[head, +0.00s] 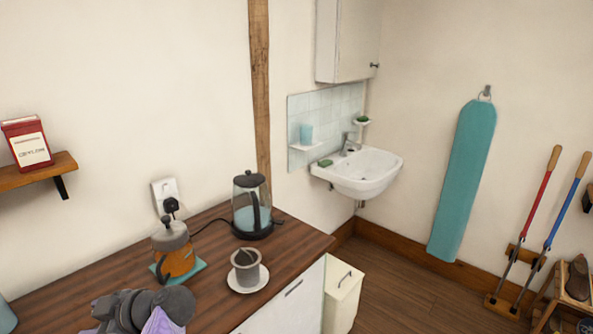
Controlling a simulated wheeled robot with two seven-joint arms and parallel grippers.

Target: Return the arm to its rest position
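Part of an arm of mine, dark grey and lavender, shows at the bottom left edge in front of the wooden counter (95,280). Its rounded joints are in view, but no gripper fingers show. I cannot make out either gripper, and no right arm is in view.
On the counter stand a glass kettle (251,207), an amber teapot (173,250) on a teal mat, and a grey cup (246,267) on a white saucer (247,285). A white bin (343,296) stands by the counter's end. A sink (360,171) hangs beyond.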

